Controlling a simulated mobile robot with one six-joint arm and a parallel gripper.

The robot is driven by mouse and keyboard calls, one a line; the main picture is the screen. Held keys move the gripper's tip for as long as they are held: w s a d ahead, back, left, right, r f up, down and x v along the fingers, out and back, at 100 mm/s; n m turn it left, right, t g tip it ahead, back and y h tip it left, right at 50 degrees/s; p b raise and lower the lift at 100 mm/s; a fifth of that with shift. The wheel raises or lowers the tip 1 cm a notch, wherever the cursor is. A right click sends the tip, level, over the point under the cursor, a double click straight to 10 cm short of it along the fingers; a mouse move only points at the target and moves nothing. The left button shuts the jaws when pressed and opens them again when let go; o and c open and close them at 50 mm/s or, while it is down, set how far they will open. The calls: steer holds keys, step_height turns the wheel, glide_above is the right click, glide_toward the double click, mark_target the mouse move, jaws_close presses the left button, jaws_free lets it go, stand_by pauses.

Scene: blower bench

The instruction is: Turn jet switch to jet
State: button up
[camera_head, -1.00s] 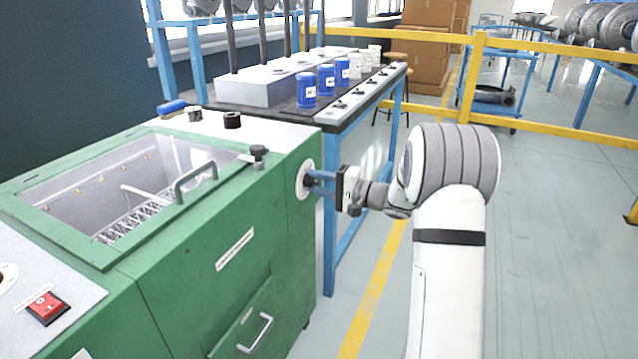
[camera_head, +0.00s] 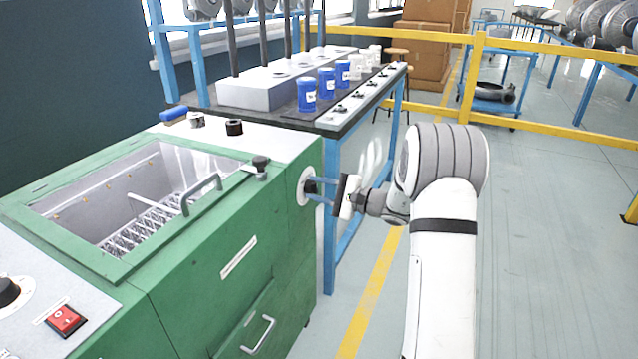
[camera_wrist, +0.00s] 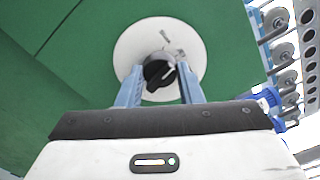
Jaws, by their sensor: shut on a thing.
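The jet switch is a black knob (camera_wrist: 158,74) on a white round dial (camera_wrist: 131,50), on the right side face of the green machine (camera_head: 206,262). The dial also shows in the head view (camera_head: 303,181), partly hidden by my gripper. My gripper (camera_wrist: 159,69) has its two blue fingers on either side of the knob and is shut on it. In the head view my gripper (camera_head: 316,189) reaches the dial from the right, its body tilted. A pale line on the knob points to the upper right in the wrist view. The small dial markings are too small to read.
The machine has an open-looking basin with a wire rack (camera_head: 150,228), a lid handle (camera_head: 203,192) and a red rocker switch (camera_head: 66,320). A bench (camera_head: 330,128) with blue cups (camera_head: 307,94) stands behind. The floor (camera_head: 540,250) to the right is clear.

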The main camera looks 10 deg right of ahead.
steer(key=shift+m+p, duration=0.85)
steer(key=shift+m, duration=0.35)
steer(key=o, duration=1)
steer(key=p+v, duration=0.1)
steer(key=v, duration=0.7)
steer(key=shift+p, duration=0.3)
